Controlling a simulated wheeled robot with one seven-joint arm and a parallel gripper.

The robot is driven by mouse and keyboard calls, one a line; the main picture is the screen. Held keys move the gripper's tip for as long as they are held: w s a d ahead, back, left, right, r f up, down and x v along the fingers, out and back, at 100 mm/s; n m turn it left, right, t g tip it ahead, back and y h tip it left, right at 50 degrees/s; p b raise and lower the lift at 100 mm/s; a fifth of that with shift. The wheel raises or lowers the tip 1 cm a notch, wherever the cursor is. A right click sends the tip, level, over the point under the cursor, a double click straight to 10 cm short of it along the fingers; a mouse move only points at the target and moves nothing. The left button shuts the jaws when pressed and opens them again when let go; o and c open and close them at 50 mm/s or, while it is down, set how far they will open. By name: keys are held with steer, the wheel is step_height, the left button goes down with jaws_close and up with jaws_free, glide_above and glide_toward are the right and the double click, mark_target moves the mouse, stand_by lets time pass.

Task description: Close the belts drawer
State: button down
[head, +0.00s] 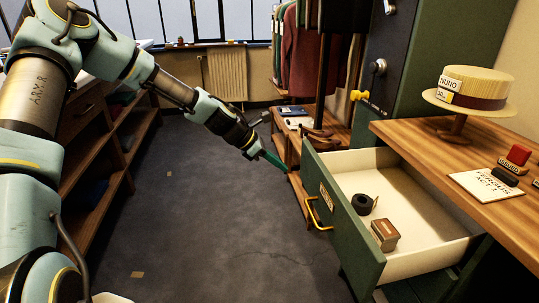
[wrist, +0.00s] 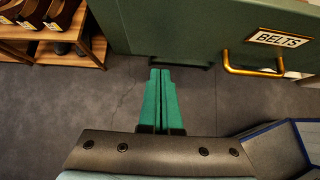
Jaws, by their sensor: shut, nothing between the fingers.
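The belts drawer (head: 349,233) is pulled open from under the wooden table at the right of the head view. It has a green front, a cream inside and a yellow handle (head: 318,215). In the wrist view its green front (wrist: 190,25) spans the top right, with a BELTS label (wrist: 278,38) and the brass handle (wrist: 252,70). A dark rolled belt (head: 363,204) and a small brown box (head: 385,234) lie inside. My gripper (head: 285,168) is shut and empty, beyond the drawer's far front corner. In the wrist view its green fingers (wrist: 160,72) are together, left of the handle.
A wooden table (head: 440,155) holds a straw hat (head: 470,88) on a stand, a card and stamps. A low shelf (head: 295,150) with shoes stands behind the drawer. Wooden shelving (head: 105,135) lines the left. The grey floor (head: 200,220) between is open.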

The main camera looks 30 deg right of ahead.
steer(key=shift+s+d+f+p, duration=0.15)
steer(key=shift+s+d+f, duration=0.15)
steer(key=shift+d, duration=0.55)
steer(key=shift+s+d+f+p, duration=0.2)
steer(key=shift+s+d, duration=0.15)
steer(key=shift+d, duration=0.45)
steer(key=shift+s+d+f+p, duration=0.2)
steer(key=shift+s+d, duration=0.1)
steer(key=shift+d, duration=0.55)
steer(key=shift+s+d, duration=0.1)
